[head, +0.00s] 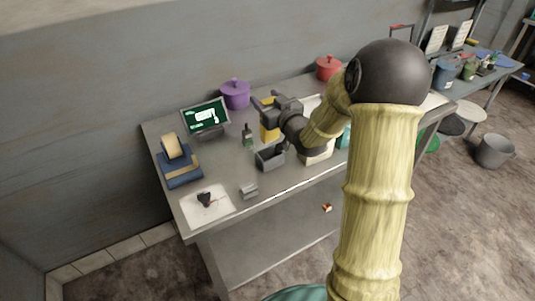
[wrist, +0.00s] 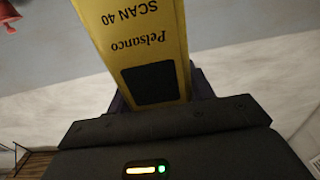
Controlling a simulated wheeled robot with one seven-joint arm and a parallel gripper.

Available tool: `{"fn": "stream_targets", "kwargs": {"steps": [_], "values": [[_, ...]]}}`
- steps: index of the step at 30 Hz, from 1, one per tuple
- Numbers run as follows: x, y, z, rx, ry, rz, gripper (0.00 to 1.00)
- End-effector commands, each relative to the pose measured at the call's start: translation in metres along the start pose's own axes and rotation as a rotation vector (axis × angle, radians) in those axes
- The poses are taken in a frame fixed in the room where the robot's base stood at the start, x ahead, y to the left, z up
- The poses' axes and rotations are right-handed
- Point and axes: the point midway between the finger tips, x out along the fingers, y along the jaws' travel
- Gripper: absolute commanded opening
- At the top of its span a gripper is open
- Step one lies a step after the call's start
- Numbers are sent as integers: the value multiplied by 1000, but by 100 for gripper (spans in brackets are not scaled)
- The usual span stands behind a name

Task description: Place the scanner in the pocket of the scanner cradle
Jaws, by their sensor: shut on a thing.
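The scanner is a yellow block (wrist: 140,45) lettered "Pelsanco SCAN 40" with a dark panel, upside down in the wrist view. In the head view the scanner (head: 269,132) shows as yellow below and beside my gripper (head: 268,108). My gripper is shut on it and holds it over the back middle of the bench. A dark grey open-topped box (head: 270,159), which looks like the scanner cradle, stands on the bench nearer the front, below and in front of my gripper. The inside of its pocket is mostly shaded. My gripper's fingertips are partly hidden in both views.
A small dark bottle (head: 247,136) stands left of the scanner. A screen (head: 205,117), purple pot (head: 235,94) and red pot (head: 328,67) stand at the back. A tape dispenser (head: 180,170), white sheet (head: 207,207) and small grey block (head: 249,191) lie left.

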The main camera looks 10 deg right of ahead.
Motion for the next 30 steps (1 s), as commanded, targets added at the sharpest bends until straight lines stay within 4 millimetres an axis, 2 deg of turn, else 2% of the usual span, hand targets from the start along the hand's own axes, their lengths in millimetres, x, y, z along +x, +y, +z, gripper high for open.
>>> {"fn": "stream_targets", "kwargs": {"steps": [9,22,30], "values": [[1,-5,49,4,-3,-8,9],[2,-5,58,1,0,-8,9],[2,-5,91,3,-2,-7,9]]}}
